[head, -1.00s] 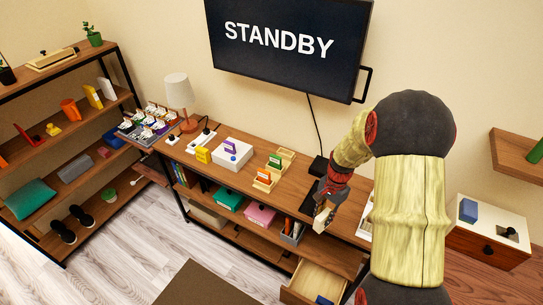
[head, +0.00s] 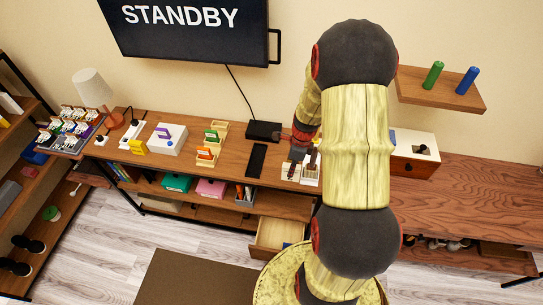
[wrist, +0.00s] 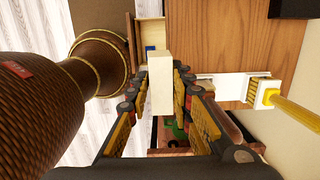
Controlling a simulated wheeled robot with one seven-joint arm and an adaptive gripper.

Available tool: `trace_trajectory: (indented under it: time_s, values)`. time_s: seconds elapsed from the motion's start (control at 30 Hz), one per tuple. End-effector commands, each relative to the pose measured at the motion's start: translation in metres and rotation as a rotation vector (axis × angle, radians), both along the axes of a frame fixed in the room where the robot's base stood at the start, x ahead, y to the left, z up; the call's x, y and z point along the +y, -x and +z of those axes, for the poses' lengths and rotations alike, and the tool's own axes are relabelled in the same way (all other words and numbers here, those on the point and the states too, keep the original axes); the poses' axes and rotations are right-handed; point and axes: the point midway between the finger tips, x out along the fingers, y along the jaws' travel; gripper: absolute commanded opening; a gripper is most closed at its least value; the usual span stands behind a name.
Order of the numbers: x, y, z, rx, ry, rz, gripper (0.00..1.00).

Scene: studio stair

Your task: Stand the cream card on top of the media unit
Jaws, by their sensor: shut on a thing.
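My gripper (wrist: 160,100) is shut on the cream card (wrist: 159,82), which shows as a pale upright block between the fingers in the wrist view. In the head view my gripper (head: 298,152) is over the right part of the media unit (head: 237,150), partly hidden by my arm. The card cannot be told clearly from the pale things below it there. The unit's wooden top also shows in the wrist view (wrist: 205,38), to the right of the card. Whether the card touches anything is unclear.
A flat black panel (head: 257,160) and a black box (head: 264,130) lie left of my gripper. Wooden holders with orange and green cards (head: 207,154) and a white box (head: 167,139) stand farther left. A drawer (head: 268,236) is open at the front. A screen (head: 190,28) hangs above.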

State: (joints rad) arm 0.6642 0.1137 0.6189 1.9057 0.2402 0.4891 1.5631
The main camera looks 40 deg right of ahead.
Motion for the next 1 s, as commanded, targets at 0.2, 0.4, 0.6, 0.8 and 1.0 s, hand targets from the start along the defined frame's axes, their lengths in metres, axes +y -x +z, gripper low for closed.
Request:
trace_trajectory:
  time_s: [0.2, 0.4, 0.6, 0.8, 1.0]
  values:
    - [-0.021, -0.044, -0.023, 0.0, 0.0, 0.003, 0.01]
    - [-0.037, -0.076, -0.05, 0.003, -0.002, 0.002, 0.01]
    - [-0.047, -0.098, -0.077, 0.0, -0.001, 0.002, 0.01]
    - [-0.051, -0.106, -0.086, 0.0, 0.0, 0.003, 0.01]
    - [-0.053, -0.109, -0.107, 0.003, -0.002, 0.001, 0.01]
